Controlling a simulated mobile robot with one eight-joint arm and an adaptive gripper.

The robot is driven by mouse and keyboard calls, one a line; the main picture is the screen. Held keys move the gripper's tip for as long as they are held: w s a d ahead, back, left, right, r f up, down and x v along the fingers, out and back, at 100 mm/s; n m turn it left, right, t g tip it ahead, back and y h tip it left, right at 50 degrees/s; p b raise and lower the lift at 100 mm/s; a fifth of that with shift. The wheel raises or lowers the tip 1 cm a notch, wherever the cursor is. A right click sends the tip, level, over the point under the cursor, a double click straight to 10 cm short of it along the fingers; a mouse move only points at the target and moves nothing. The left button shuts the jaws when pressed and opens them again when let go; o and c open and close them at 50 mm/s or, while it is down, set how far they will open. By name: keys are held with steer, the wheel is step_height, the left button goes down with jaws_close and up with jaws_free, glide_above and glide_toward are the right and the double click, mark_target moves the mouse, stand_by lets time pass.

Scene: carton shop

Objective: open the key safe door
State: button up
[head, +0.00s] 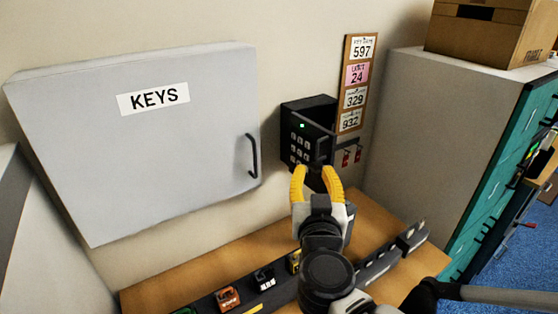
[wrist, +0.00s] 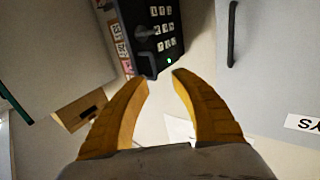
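A black keypad box (head: 300,135) with a lit green light is fixed to the wall. It also shows upside down in the wrist view (wrist: 150,25), with its keys, a knob and the green light. A larger grey cabinet (head: 140,150) labelled KEYS hangs to its left; its door looks shut, with a dark upright handle (head: 253,156) at its right edge. My gripper (head: 315,172) has yellow fingers spread apart with nothing between them. In the wrist view its fingertips (wrist: 160,80) lie just short of the keypad box's edge. Whether they touch it, I cannot tell.
A board with number cards (head: 355,85) hangs right of the keypad box, above small red tags (head: 351,157) on hooks. Below is a wooden top (head: 190,270) with a dark rail holding several padlock-like items. A grey cabinet (head: 420,130) with teal drawers stands right, bearing a carton (head: 490,35).

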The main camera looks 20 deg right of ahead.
steer(key=shift+v, duration=1.65)
steer(key=w+a+f+n+t+y+b, duration=0.1)
steer(key=w+a+f+n+y+b, duration=0.2)
steer(key=a+n+y+b, duration=0.55)
steer(key=s+a+f+m+g+y+b, duration=0.1)
steer(key=a+f+g, duration=0.15)
steer(key=f, duration=0.35)
steer(key=s+a+f+g+y+b, duration=0.1)
steer(key=s+f+g, duration=0.15)
steer(key=f, duration=0.35)
steer(key=s+d+f+m+g+h+b, duration=0.2)
steer(key=s+d+f+g, duration=0.3)
steer(key=d+f, duration=0.3)
steer(key=shift+s+d+f+m+g+h, duration=0.3)
steer(key=shift+s+f+m+h, duration=0.25)
steer(key=shift+s+h, duration=0.25)
steer(key=shift+w+a, duration=0.1)
